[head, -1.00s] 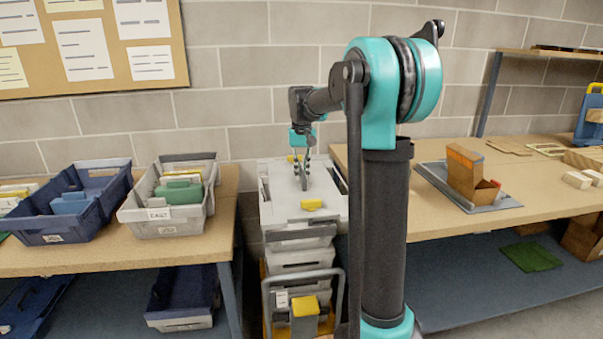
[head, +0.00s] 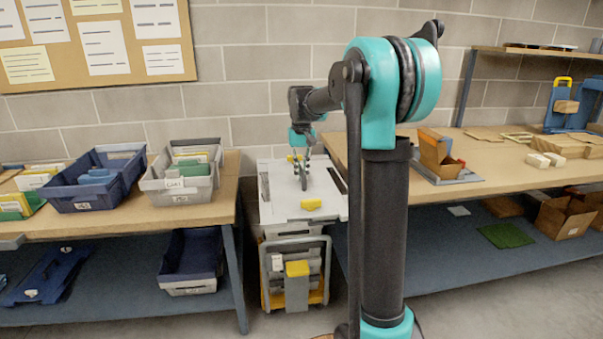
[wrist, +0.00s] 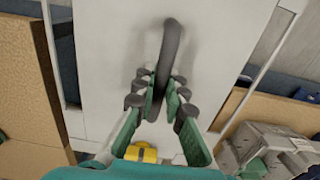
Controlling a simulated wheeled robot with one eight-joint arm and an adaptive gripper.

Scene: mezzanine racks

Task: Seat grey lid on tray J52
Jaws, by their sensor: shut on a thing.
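The grey lid (head: 285,207) is a flat pale panel with yellow clips and a dark loop handle. My gripper (head: 302,172) is shut on that handle from above. In the wrist view the fingers (wrist: 162,95) close around the handle (wrist: 170,50), with the lid (wrist: 110,60) spread below. The lid looks level and hides the top of the stack beneath it. A light grey tray (head: 150,185) with green and yellow contents stands on the left bench; its label is too small to read surely. I cannot tell which tray is J52.
A wheeled cart (head: 265,275) with grey trays stands in the gap between the benches, below the lid. A blue tray (head: 85,203) is beside the grey one on the left bench (head: 225,205). The right bench (head: 510,180) holds an open carton (head: 432,150) and a blue rack.

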